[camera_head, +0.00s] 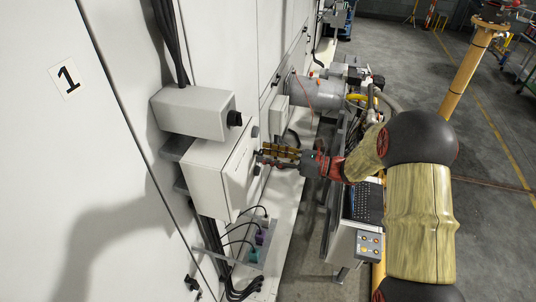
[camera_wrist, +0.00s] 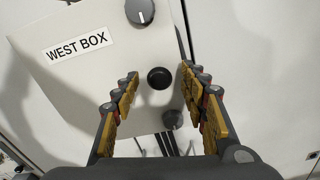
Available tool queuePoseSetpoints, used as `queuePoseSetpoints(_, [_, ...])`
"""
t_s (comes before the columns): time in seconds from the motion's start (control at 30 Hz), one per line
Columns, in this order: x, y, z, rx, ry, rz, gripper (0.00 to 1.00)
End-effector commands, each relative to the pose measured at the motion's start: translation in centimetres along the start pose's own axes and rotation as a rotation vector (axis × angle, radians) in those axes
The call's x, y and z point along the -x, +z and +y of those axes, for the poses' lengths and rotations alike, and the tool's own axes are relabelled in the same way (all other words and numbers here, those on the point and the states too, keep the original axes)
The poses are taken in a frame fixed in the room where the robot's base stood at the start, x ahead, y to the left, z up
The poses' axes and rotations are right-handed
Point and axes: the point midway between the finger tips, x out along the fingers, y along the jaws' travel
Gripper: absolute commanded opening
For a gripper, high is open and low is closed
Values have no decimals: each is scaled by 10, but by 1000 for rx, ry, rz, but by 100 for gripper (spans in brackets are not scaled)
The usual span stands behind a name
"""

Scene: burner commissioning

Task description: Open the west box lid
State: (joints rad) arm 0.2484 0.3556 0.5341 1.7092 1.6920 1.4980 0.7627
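The west box (camera_head: 207,178) is a pale box fixed to the white cabinet wall in the head view. Its lid (camera_wrist: 75,85) fills much of the wrist view, bears the label "WEST BOX" (camera_wrist: 76,47) and looks shut. A round black knob (camera_wrist: 159,78) sits on the lid. A larger grey dial (camera_wrist: 140,11) is above it and a smaller grey round part (camera_wrist: 172,119) below. My gripper (camera_head: 262,153) points at the lid from the right. Its yellow-padded fingers are open, one on each side of the black knob in the wrist view. I cannot tell whether they touch it.
Another pale box (camera_head: 193,112) with a black knob is just above the west box. Sockets with dark cables (camera_head: 255,252) are below. A laptop (camera_head: 366,202) on a stand and a grey cylindrical motor (camera_head: 318,92) are nearby. Open floor (camera_head: 480,220) is at right.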

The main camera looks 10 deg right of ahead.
Motion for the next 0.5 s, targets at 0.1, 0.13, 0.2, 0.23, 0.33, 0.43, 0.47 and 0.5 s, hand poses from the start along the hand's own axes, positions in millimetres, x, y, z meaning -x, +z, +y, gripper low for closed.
queuePoseSetpoints(0.1, [0, 0, 0, 0, 0, 0, 37])
queuePoseSetpoints(0.13, [0, 0, 0, 0, 0, 0, 36])
queuePoseSetpoints(0.2, [0, 0, 0, 0, 0, 0, 32])
queuePoseSetpoints(0.23, [0, 0, 0, 0, 0, 0, 30])
queuePoseSetpoints(0.33, [0, 0, 0, 0, 0, 0, 24])
queuePoseSetpoints(0.43, [0, 0, 0, 0, 0, 0, 19])
queuePoseSetpoints(0.47, [0, 0, 0, 0, 0, 0, 17])
queuePoseSetpoints(0.5, [0, 0, 0, 0, 0, 0, 15])
